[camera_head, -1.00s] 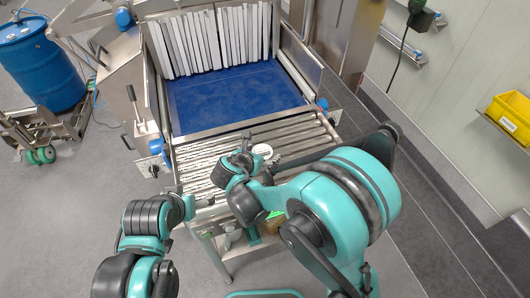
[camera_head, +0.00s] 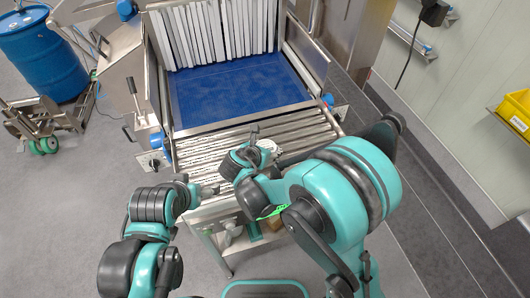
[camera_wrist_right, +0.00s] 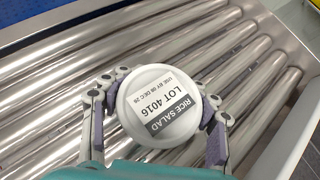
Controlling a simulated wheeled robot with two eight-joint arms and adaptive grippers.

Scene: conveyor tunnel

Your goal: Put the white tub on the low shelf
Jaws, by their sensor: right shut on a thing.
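The white tub (camera_wrist_right: 160,104) has a round lid labelled "RICE SALAD LOT 4016". In the right wrist view, the fingers of my right gripper (camera_wrist_right: 163,108) are closed around its sides, over the steel rollers. I cannot tell whether its base touches the rollers. In the head view the tub (camera_head: 268,146) is partly hidden by my right gripper (camera_head: 262,143). My left gripper (camera_head: 208,190) is by the near left edge of the rollers, too small to read its fingers. A low shelf (camera_head: 237,244) shows in part under the roller table, mostly hidden by my right arm.
The roller table (camera_head: 205,150) leads back to a blue belt (camera_head: 240,92) and white strip curtain (camera_head: 215,35). Steel side walls flank the belt. A blue drum (camera_head: 42,55) stands at the left, a yellow bin (camera_head: 515,110) at the right.

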